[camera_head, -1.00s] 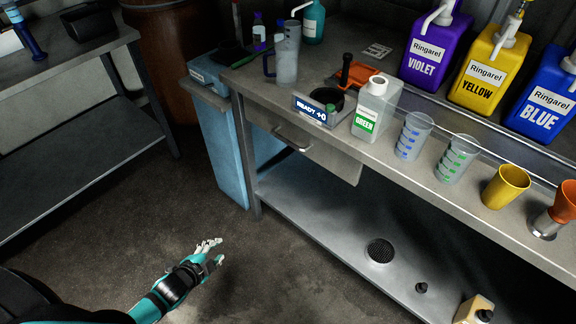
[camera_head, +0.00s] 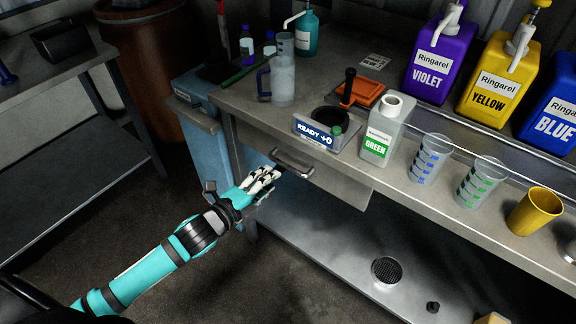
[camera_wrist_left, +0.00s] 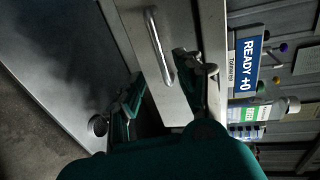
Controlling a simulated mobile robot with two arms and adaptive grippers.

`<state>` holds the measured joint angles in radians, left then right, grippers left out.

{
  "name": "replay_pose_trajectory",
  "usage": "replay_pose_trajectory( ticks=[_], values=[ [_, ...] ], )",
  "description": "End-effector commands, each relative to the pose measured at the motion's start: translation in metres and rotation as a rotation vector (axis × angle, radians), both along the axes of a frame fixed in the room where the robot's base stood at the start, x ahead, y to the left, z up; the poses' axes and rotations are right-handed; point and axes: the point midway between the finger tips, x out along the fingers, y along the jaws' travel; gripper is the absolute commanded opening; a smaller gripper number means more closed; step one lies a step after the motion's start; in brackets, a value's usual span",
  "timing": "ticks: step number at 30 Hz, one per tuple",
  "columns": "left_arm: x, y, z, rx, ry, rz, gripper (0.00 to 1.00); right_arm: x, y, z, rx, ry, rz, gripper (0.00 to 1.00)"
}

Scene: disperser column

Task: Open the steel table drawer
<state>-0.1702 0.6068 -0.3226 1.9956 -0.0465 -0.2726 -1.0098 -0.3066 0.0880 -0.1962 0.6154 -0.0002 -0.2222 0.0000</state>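The steel table (camera_head: 405,185) has a drawer (camera_head: 335,185) under its top, its front looking flush with the table. A bar handle (camera_head: 293,166) is on the drawer front. My left gripper (camera_head: 265,180) is just left of and below the handle, fingers pointing toward it. In the left wrist view the handle (camera_wrist_left: 157,45) lies ahead of the gripper (camera_wrist_left: 160,72), whose fingers are spread apart and empty. The handle's near end is close to the right-hand finger; I cannot tell whether they touch. My right gripper is not in view.
A READY display (camera_head: 318,134), a white GREEN bottle (camera_head: 383,130) and measuring cups stand on the table above the drawer. A blue bin (camera_head: 205,140) stands by the table's left end. The lower shelf (camera_head: 335,245) lies below the drawer; the floor in front is clear.

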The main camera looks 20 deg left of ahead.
Motion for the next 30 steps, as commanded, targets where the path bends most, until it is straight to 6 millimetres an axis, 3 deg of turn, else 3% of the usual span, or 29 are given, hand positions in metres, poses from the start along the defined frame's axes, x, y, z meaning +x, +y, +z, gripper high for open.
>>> replay_pose_trajectory(
  ticks=[6, 12, 25, 30],
  values=[
    [0.045, -0.016, -0.009, -0.003, -0.001, 0.002, 0.36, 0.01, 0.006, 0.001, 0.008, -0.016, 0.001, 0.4],
    [0.071, -0.026, -0.016, -0.002, 0.0, 0.0, 0.36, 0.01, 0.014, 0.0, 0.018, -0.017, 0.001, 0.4],
    [0.081, -0.03, -0.018, -0.001, 0.0, 0.0, 0.36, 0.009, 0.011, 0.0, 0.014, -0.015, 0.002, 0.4],
    [0.081, -0.029, -0.018, -0.001, 0.0, 0.0, 0.17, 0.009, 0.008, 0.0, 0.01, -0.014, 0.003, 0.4]
  ],
)
